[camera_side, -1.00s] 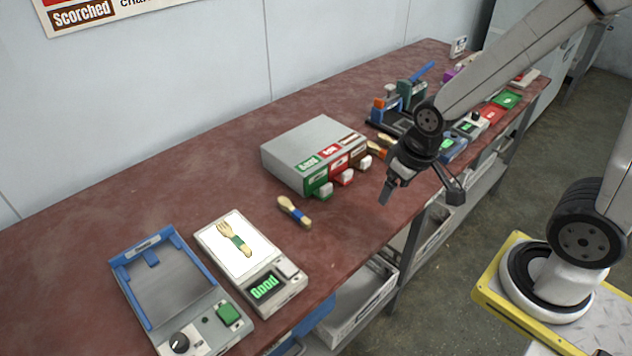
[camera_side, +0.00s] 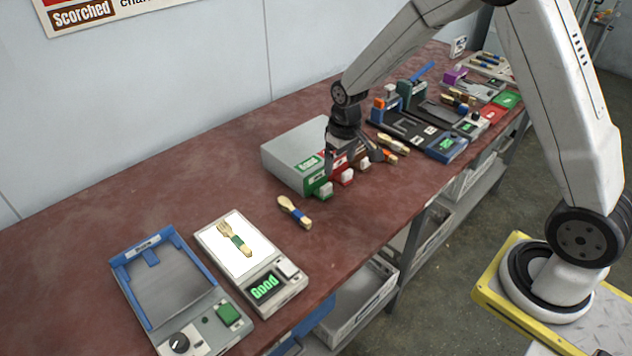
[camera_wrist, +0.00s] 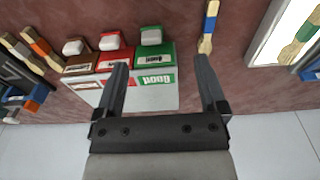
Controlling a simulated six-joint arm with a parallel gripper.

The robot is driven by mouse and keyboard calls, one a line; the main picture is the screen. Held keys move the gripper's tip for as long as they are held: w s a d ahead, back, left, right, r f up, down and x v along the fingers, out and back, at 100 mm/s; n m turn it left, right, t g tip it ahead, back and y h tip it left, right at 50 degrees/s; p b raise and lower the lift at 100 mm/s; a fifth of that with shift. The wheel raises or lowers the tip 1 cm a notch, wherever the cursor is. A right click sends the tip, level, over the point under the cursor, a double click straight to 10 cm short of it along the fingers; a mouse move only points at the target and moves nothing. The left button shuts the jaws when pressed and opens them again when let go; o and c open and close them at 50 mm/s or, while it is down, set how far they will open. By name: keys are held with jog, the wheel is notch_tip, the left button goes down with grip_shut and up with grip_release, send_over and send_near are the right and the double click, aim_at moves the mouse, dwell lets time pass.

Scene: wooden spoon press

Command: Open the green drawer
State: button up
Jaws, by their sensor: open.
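My gripper (camera_side: 356,167) is open and empty, over the front of the box, hiding part of the red drawer. In the wrist view my gripper (camera_wrist: 162,63) has one finger over the red drawer side and one right of the box.
The red drawer (camera_wrist: 109,58) and brown drawer (camera_wrist: 79,66) are beside the green one. A blue-banded wooden utensil (camera_side: 294,212) lies in front. A scale (camera_side: 270,262) holds a green-banded fork (camera_side: 234,240). A press fixture (camera_side: 400,110) stands behind the box.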

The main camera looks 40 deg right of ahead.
jog(key=g, duration=0.1)
send_over(327, 185)
notch_tip(327, 185, down, 6)
jog(key=shift+a+f, duration=0.1)
jog(key=shift+f, duration=0.1)
jog(key=shift+f, duration=0.2)
jog(key=shift+f, duration=3.7)
grip_shut()
